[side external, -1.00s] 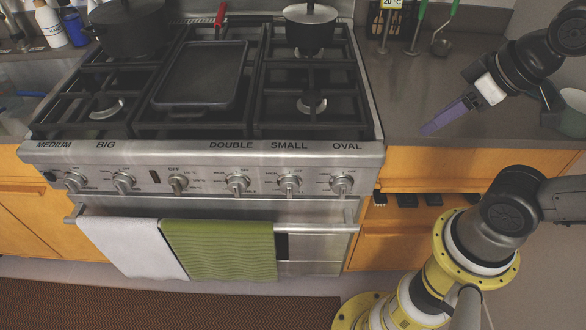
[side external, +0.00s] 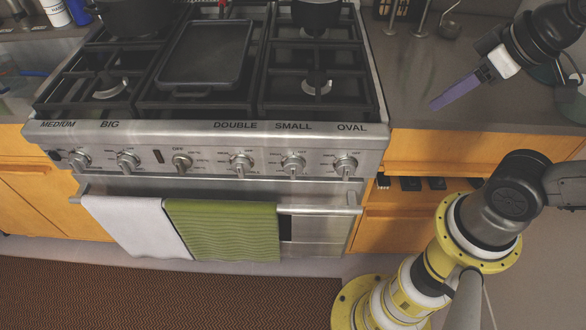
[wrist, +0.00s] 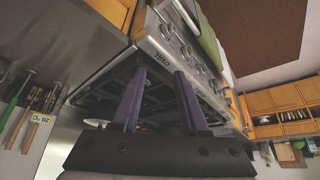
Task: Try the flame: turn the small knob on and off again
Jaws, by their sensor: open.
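The small knob (side external: 293,164) is a silver knob on the steel front panel of the stove, under the black word SMALL. The double knob (side external: 241,164) is to its left and the oval knob (side external: 345,166) to its right. My gripper (side external: 436,105) has purple fingers and is over the grey counter right of the stove, well away from the knob. In the wrist view my gripper (wrist: 160,72) shows two separated fingers with nothing between them. No flame shows at the burners in view.
A black griddle (side external: 203,55) and pots sit on the stove grates. A steel rail below the knobs carries a white towel (side external: 128,228) and a green towel (side external: 222,228). A green pot (side external: 570,98) stands at the right. The counter between the stove and my gripper is clear.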

